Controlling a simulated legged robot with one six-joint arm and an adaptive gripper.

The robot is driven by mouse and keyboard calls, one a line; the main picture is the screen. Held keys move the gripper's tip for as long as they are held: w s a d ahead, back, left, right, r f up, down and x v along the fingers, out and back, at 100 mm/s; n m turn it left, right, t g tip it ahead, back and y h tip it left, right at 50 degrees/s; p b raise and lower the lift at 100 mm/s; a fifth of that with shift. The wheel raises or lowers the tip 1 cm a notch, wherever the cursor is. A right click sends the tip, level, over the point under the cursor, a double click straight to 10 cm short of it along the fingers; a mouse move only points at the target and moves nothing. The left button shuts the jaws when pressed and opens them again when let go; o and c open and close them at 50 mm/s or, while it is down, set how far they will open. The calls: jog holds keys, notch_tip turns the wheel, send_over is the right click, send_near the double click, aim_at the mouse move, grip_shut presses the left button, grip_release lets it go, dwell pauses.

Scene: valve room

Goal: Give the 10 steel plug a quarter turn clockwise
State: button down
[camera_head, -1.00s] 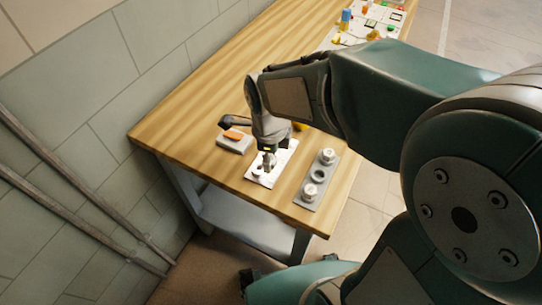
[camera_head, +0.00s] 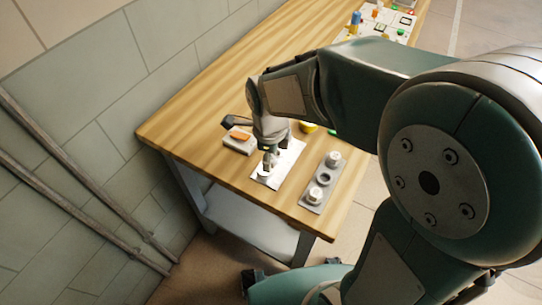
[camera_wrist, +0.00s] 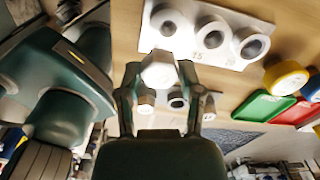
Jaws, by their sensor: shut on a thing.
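My gripper (camera_head: 270,160) points down over a white plate (camera_head: 290,157) near the table's front edge. In the wrist view its two fingers (camera_wrist: 160,82) are closed on the sides of a pale, faceted plug head (camera_wrist: 159,71), which I take to be the steel plug. I cannot read a number on it. The plug's lower end and its seat are hidden, so I cannot tell how deep it sits. A pale plate with ring-shaped sockets (camera_wrist: 205,53) lies beyond the fingers in the wrist view, with partly legible numbers.
A grey plate (camera_head: 309,202) with two pale plugs and an open ring stands right of the gripper. A block with an orange top (camera_head: 240,136) and a dark-handled object (camera_head: 234,121) lie left. A yellow round object (camera_head: 308,127) is behind. Bare wood lies behind these.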

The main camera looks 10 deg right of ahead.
jog(key=shift+w+a+f, duration=0.3)
jog(key=shift+w+f, duration=0.1)
jog(key=shift+w, duration=0.05)
dwell(0.6)
jog(key=n, duration=0.9)
jog(key=shift+w+a+f, duration=0.2)
jog(key=shift+w+f, duration=0.05)
jog(key=shift+f, duration=0.15)
dwell(0.3)
jog(key=shift+f, duration=1.15)
dwell(1.5)
jog(key=shift+f+m, duration=0.1)
jog(key=shift+m, duration=1.4)
